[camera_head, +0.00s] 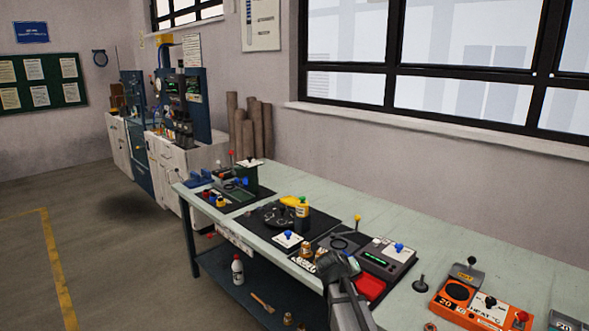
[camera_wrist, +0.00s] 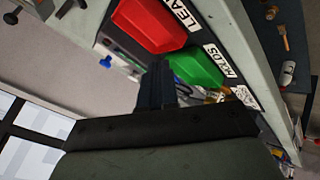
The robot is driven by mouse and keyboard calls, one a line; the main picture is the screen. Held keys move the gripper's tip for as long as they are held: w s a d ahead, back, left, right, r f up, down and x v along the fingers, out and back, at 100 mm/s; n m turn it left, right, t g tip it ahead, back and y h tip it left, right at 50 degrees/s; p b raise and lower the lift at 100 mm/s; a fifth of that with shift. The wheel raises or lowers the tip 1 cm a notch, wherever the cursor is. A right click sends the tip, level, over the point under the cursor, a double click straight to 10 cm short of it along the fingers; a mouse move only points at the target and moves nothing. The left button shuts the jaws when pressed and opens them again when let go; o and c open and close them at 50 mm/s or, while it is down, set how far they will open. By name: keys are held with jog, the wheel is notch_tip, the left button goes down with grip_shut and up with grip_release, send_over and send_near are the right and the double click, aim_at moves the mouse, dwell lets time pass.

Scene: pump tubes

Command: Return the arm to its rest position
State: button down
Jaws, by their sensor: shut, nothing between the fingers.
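My gripper (camera_head: 338,264) shows in the head view at the front edge of the workbench, beside a red tray (camera_head: 370,287). In the wrist view my gripper (camera_wrist: 156,72) has its dark fingers together, with nothing held. The fingertips point toward the bench edge, near a red bin (camera_wrist: 150,24) labelled with letters like "LEA" and a green bin (camera_wrist: 195,68) with a label that reads like "HOLDS". I cannot tell whether the fingers touch anything. My arm hides part of the bench front in the head view.
A lower shelf holds a white bottle (camera_head: 238,271). Brown rolls (camera_head: 250,128) stand by the wall. Open floor lies to the left.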

jog(key=s+f+m+g+y, duration=0.1)
jog(key=s+f+g, duration=0.3)
jog(key=s+f, duration=0.95)
jog(key=s+f+g+y, duration=0.1)
jog(key=s+f+g, duration=0.3)
jog(key=s+f, duration=0.95)
jog(key=s+f+g+y, duration=0.1)
jog(key=s+f+g, duration=0.1)
jog(key=s+f, duration=0.3)
jog(key=s+a+f+m+g+y, duration=0.1)
jog(key=s+f, duration=0.4)
jog(key=s, duration=0.8)
jog(key=s+f+g+y, duration=0.1)
jog(key=s+f+g, duration=0.2)
jog(key=s+f, duration=0.3)
jog(key=s, duration=0.3)
jog(key=shift+s+a+y, duration=0.3)
jog(key=shift+s, duration=0.1)
